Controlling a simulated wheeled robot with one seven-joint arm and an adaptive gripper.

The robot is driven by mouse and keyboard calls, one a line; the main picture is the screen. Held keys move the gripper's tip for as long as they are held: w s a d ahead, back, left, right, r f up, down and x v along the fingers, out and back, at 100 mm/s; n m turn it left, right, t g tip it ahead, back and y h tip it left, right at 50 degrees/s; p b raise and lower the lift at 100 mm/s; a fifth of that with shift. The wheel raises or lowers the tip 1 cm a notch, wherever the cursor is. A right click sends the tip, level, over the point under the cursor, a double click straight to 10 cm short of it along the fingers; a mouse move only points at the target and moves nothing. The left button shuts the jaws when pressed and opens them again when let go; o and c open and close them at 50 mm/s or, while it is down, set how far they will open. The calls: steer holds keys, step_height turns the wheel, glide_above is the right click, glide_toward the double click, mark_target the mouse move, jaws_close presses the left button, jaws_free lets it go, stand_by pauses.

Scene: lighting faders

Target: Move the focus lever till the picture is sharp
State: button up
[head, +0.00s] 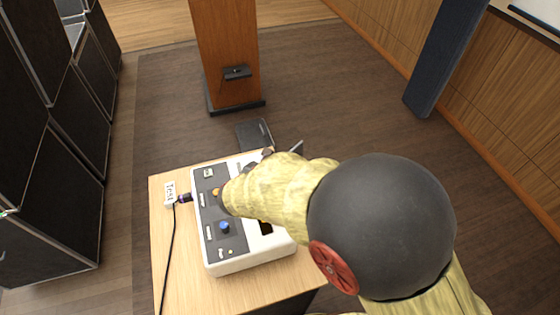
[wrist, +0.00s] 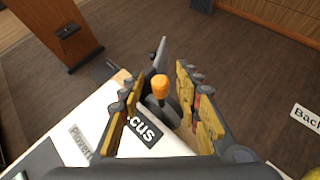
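In the wrist view, an orange-tipped lever (wrist: 160,86) stands up from a dark base beside a black label (wrist: 144,131) ending in "cus"; its first letters are hidden. My gripper (wrist: 158,72) is open, with one yellow finger on each side of the lever. Gaps show between the knob and both fingers. In the head view, my arm hides the lever and most of the gripper. The white control box (head: 252,264) sits on a wooden table. The picture's sharpness cannot be judged; only a corner of what may be a screen (head: 540,20) shows.
A blue knob (head: 225,227) and an orange knob (head: 216,192) are on the box's left panel. A "Test" tag (head: 170,194) and a black cable lie at the table's left. A wooden lectern (head: 227,55) stands beyond. Dark cases line the left; the floor between is open.

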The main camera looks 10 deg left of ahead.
steer(key=v, duration=1.1)
steer(key=shift+s+r, duration=0.2)
steer(key=shift+s, duration=0.1)
steer(key=shift+c, duration=0.6)
steer(key=w+f+t, duration=0.1)
steer(key=w, duration=0.1)
steer(key=w+d+f+t+h, duration=0.1)
steer(key=f+t, duration=0.1)
steer(key=w+f+t+h, duration=0.1)
steer(key=w, duration=0.1)
steer(key=shift+w+d+f+m, duration=0.3)
steer(key=shift+w, duration=0.1)
steer(key=shift+w+a+f+t, duration=0.2)
steer(key=shift+w+f+t, duration=0.3)
steer(key=shift+t, duration=0.4)
steer(key=b+x, duration=0.2)
steer(key=x, duration=0.5)
steer(key=shift+w, duration=0.35)
steer(key=shift+r, duration=0.1)
steer(key=shift+c, duration=1.2)
jaws_close()
